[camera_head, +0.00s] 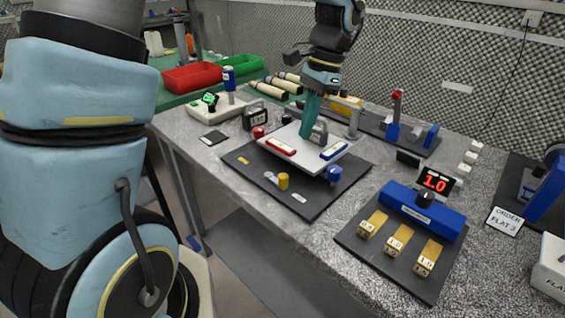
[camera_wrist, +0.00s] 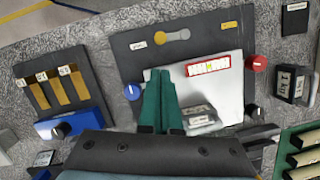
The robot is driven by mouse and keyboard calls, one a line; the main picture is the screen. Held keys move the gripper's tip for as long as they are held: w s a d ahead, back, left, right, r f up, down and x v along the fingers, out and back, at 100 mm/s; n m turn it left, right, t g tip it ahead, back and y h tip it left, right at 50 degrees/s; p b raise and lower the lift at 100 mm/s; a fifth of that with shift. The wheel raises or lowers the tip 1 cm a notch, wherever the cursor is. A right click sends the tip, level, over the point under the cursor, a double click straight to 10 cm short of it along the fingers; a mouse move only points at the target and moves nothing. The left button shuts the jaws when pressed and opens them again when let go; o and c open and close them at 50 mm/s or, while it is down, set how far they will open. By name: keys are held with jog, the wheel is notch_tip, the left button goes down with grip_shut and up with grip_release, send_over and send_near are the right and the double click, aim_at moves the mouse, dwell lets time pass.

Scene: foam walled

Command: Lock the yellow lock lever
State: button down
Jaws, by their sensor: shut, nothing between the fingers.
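The yellow lock lever (camera_head: 284,181) is a yellow knob with a silver arm lying beside it, on the near side of a dark board (camera_head: 314,210). In the wrist view the lever (camera_wrist: 156,37) lies beyond my fingertips, its silver arm pointing right toward a yellow tag (camera_wrist: 230,25); a small white label (camera_wrist: 137,44) lies on its other side. My gripper (camera_head: 306,135) is shut and empty, with its green fingers pointing down over the white plate (camera_head: 294,151), apart from the lever. In the wrist view the gripper (camera_wrist: 160,71) hides part of the plate.
A blue weighing fixture (camera_head: 422,211) stands right. Board space around the lever is mostly clear.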

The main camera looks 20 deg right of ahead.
jog(key=shift+f, duration=0.1)
jog(key=p, duration=0.2)
send_near(276, 177)
jog(key=s+f, duration=0.1)
jog(key=s+d+f, duration=0.1)
jog(key=f, duration=0.1)
jog(key=s+f, duration=0.1)
jog(key=f, duration=0.1)
jog(key=shift+s+d, duration=0.1)
jog(key=shift+d, duration=0.15)
jog(key=shift+s+a+m, duration=0.1)
jog(key=shift+a+m, duration=0.05)
jog(key=shift+m, duration=0.15)
